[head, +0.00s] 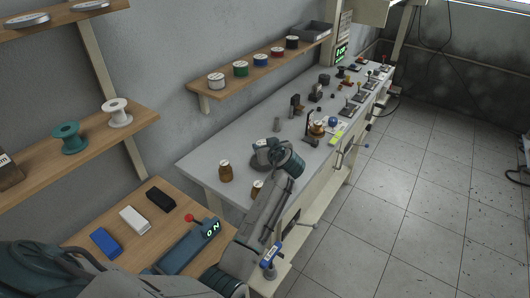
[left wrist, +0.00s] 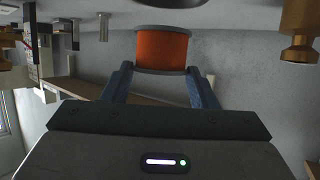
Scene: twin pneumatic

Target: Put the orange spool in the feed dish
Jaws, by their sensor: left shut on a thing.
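The orange spool (left wrist: 161,50), an orange drum with grey flanges, sits between the two blue fingers of my left gripper (left wrist: 160,74) in the left wrist view. The gripper is shut on it. In the head view my left gripper (head: 264,147) is over the near part of the long grey workbench (head: 228,147), and the spool is hidden behind the gripper and wrist. A dark rounded edge shows above the spool in the left wrist view; I cannot tell whether it is the feed dish. I cannot pick out the dish in the head view. My right gripper is not in view.
Brown-gold pieces (head: 225,171) stand on the bench close to my left gripper. Several fixtures fill the bench farther along. A wall shelf (head: 262,69) holds several spools. A low wooden table (head: 137,236) carries blue, white and black blocks.

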